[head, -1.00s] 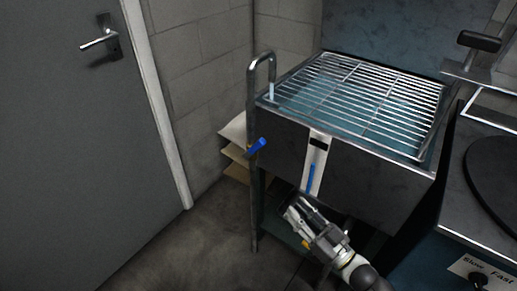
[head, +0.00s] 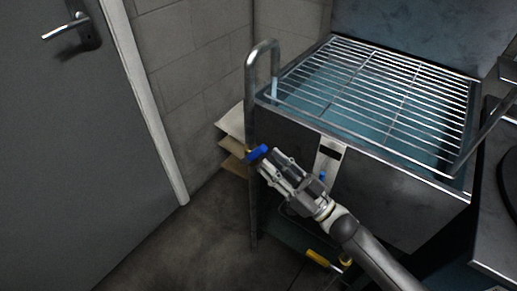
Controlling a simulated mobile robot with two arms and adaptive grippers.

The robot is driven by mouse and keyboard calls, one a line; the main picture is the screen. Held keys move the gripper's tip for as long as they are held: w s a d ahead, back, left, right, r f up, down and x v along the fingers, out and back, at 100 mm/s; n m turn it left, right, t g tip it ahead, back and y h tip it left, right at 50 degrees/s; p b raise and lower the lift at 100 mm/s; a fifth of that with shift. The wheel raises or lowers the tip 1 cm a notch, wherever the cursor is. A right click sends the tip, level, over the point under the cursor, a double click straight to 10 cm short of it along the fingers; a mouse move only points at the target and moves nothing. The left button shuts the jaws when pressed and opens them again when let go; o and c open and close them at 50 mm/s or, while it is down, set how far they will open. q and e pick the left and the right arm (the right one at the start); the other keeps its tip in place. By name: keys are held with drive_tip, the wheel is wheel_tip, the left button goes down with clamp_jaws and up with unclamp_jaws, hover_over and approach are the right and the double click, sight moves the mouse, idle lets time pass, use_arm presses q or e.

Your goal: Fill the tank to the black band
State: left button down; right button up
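The steel tank (head: 390,190) stands at the right under a wire rack, with bluish water (head: 325,92) below the bars. A pale streak (head: 274,90) hangs below the mouth of the bent pipe (head: 249,95) at its left corner. The pipe carries a blue lever (head: 257,152). On the tank's front, a white gauge strip (head: 326,161) has a black band (head: 331,149). The blue column's top (head: 322,174) shows below that band; my arm hides the lower part. My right gripper (head: 266,164) has its fingertips at the lever; contact is unclear. My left gripper is not in view.
A yellow handle (head: 318,258) shows low under the tank, near my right arm. Tan sheets (head: 233,130) stick out behind the pipe. A grey door (head: 60,150) is at the left, with open floor before it. A counter (head: 495,230) borders the right.

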sight(259, 152)
drive_tip(key=x, duration=0.5)
drive_tip(key=shift+w, duration=0.1)
clamp_jaws()
